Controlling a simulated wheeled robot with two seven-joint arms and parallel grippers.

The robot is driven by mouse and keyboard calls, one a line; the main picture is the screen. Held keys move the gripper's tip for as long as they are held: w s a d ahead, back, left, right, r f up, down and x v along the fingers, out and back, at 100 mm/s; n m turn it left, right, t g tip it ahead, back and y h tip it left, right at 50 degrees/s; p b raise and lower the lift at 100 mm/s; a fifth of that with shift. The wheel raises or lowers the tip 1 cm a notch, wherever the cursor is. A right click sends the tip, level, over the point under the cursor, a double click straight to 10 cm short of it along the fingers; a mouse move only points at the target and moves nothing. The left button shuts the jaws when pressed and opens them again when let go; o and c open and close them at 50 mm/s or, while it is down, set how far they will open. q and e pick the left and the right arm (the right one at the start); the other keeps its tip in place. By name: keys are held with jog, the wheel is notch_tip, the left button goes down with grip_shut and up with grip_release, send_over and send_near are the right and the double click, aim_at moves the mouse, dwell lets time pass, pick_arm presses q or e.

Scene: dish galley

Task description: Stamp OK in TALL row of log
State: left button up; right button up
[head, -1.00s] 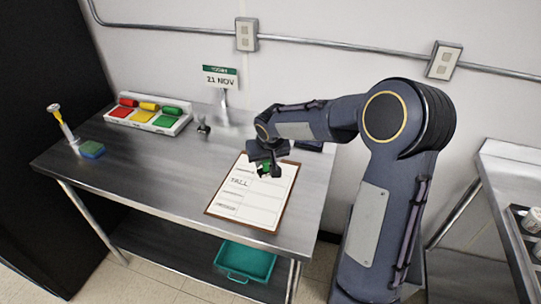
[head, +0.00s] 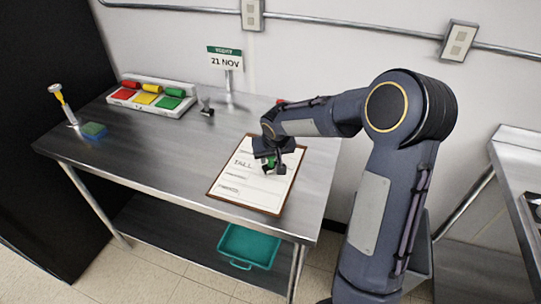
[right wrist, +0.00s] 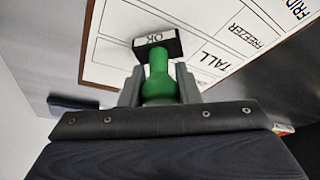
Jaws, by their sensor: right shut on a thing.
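The log (head: 231,197) is a white printed sheet on a brown board, lying on the steel table. My right gripper (head: 272,165) is over the right part of the sheet, near the TALL row. It is shut on a green-handled stamp (right wrist: 160,85) with a black head lettered OK (right wrist: 156,42). I cannot tell whether the stamp touches the paper. My left gripper is not in view.
A white rack (head: 151,107) with red, yellow and green pieces stands at the back left. A date sign (head: 225,58) reads 21 NOV. A teal bin (head: 248,246) is below.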

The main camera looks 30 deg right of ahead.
jog(key=shift+s+f+b, duration=0.1)
jog(key=shift+f+b, duration=0.55)
jog(key=shift+b, duration=0.2)
dwell(2.2)
jog(key=shift+r+p, duration=2.3)
jog(key=shift+r, duration=1.35)
jog(key=shift+d, duration=0.1)
